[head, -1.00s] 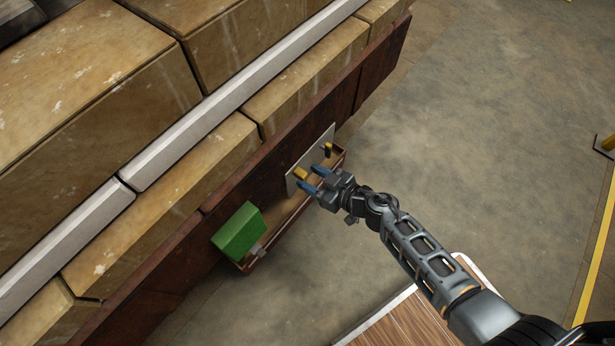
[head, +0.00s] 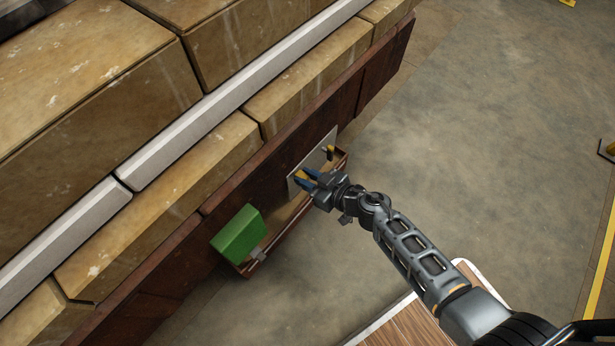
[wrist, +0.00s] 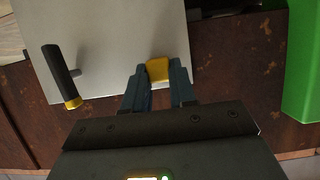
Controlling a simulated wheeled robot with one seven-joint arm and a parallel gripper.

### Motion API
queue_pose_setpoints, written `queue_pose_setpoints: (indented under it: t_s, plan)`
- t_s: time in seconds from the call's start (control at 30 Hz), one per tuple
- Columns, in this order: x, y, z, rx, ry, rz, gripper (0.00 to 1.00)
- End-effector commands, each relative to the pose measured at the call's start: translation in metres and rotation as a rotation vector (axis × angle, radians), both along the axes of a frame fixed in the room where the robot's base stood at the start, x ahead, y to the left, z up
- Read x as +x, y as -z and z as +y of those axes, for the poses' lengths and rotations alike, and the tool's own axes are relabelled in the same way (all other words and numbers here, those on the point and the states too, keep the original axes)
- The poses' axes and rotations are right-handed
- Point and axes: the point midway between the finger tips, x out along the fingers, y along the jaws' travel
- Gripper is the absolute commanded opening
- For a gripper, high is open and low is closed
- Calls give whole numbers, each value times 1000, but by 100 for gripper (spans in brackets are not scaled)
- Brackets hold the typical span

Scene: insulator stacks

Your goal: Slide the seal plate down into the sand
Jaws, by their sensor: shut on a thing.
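The seal plate (head: 318,150) is a thin pale grey sheet standing upright against the rusty brown wall. It also fills the upper left of the wrist view (wrist: 115,40). It bears a yellow grip (wrist: 158,70) and a black handle with a yellow end (wrist: 62,78). My gripper (head: 307,178) has its blue fingers on both sides of the yellow grip and is shut on it; the fingers also show in the wrist view (wrist: 158,88). The sand (head: 284,221) lies in a narrow brown trough below the plate. The plate's lower edge is hard to make out.
A green block (head: 238,233) sits at the near left end of the trough (head: 257,266). Large tan blocks (head: 90,70) and a pale rail (head: 215,115) rise above the rusty wall (head: 270,160). Open concrete floor (head: 490,130) lies to the right.

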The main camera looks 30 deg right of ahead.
Motion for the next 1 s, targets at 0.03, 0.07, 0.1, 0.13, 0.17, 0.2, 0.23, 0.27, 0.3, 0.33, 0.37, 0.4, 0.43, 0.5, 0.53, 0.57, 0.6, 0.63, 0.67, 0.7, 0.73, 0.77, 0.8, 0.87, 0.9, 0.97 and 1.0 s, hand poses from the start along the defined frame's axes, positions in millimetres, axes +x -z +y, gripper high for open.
queue_pose_setpoints:
  t_s: [0.03, 0.07, 0.1, 0.13, 0.17, 0.2, 0.23, 0.27, 0.3, 0.33, 0.37, 0.4, 0.43, 0.5, 0.53, 0.57, 0.6, 0.63, 0.67, 0.7, 0.73, 0.77, 0.8, 0.87, 0.9, 0.97, 1.0]
  plan:
    - [0, 0, 0, 0, 0, 0, 3]
    - [0, 0, 0, 0, 0, 0, 0]
    - [0, 0, 0, 0, 0, 0, 0]
    - [0, 0, 0, 0, 0, 0, 0]
    - [0, 0, 0, 0, 0, 0, 0]
    - [0, 0, 0, 0, 0, 0, 0]
    - [0, 0, 0, 0, 0, 0, 0]
    - [0, 0, 0, 0, 0, 0, 0]
    - [0, 0, 0, 0, 0, 0, 0]
    - [0, 0, 0, 0, 0, 0, 0]
    - [0, 0, 0, 0, 0, 0, 0]
    - [0, 0, 0, 0, 0, 0, 0]
    - [0, 1, 0, 0, 0, 0, 0]
    - [0, 9, 0, 1, 0, 1, 0]
    - [0, 14, 0, 1, 1, 2, 0]
    - [0, 21, 0, 1, 1, 2, 0]
    - [0, 30, 0, 1, 1, 2, 0]
    - [0, 37, 0, 2, 1, 3, 0]
    - [0, 43, 0, 3, 2, 3, 0]
    - [0, 50, 0, 2, 1, 3, 0]
    - [0, 55, 0, 1, 1, 2, 0]
    - [0, 59, 0, 2, 0, 2, 0]
    - [0, 63, 0, 1, 1, 2, 0]
    - [0, 67, 0, 1, 0, 1, 0]
    - [0, 68, 0, 0, 0, 1, 0]
    - [-1, 69, 0, 1, 0, 1, 0]
    - [-1, 68, 0, 1, 0, 1, 0]
